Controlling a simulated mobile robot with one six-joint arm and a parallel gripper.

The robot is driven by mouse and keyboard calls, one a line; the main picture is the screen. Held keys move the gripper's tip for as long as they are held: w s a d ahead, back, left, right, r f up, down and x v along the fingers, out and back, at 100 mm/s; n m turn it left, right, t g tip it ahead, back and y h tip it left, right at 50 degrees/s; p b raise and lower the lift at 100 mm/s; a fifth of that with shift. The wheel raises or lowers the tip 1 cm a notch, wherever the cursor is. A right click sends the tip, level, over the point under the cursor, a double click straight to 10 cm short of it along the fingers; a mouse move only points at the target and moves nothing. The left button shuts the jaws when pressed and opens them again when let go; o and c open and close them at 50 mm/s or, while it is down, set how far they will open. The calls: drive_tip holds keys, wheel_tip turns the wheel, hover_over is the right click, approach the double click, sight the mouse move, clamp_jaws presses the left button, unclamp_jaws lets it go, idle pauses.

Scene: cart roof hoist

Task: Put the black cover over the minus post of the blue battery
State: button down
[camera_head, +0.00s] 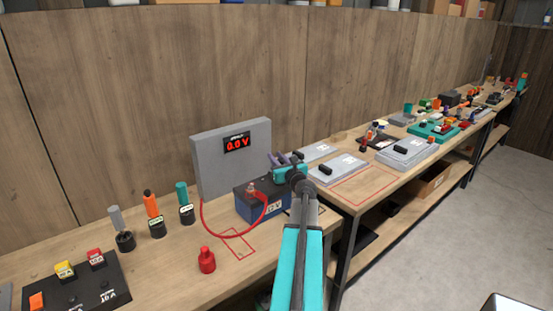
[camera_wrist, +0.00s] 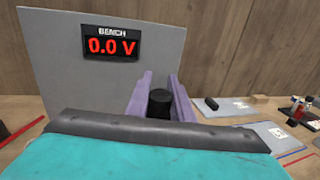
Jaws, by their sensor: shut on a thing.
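The blue battery (camera_head: 248,205) with a black top and a "12 V" label stands on the bench before the grey panel. A red lead runs to its visible post (camera_head: 251,188). My gripper (camera_head: 290,160) is above the battery's right part. In the wrist view its two purple fingers (camera_wrist: 159,88) are shut on the black cover (camera_wrist: 160,104), a short dark cylinder. My arm hides the right end of the battery. The minus post is not visible, and I cannot tell whether the cover touches it.
The grey panel (camera_head: 222,170) with a "0.0 V" display stands close behind. A red cap (camera_head: 207,260) stands on the near bench by a red outline. Several handled tools stand at left, near a black switch board (camera_head: 90,285). Grey plates (camera_head: 338,169) lie at right.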

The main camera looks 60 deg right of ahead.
drive_tip(key=shift+f+b, duration=0.55)
drive_tip(key=shift+f, duration=0.1)
drive_tip(key=c, duration=1.5)
unclamp_jaws()
drive_tip(key=shift+o, duration=0.2)
drive_tip(key=shift+s+a, duration=0.1)
drive_tip(key=shift+s, duration=0.05)
drive_tip(key=p+v, duration=0.2)
drive_tip(key=v, duration=1.1)
drive_tip(key=shift+s+r, duration=0.15)
drive_tip(key=shift+s, duration=0.1)
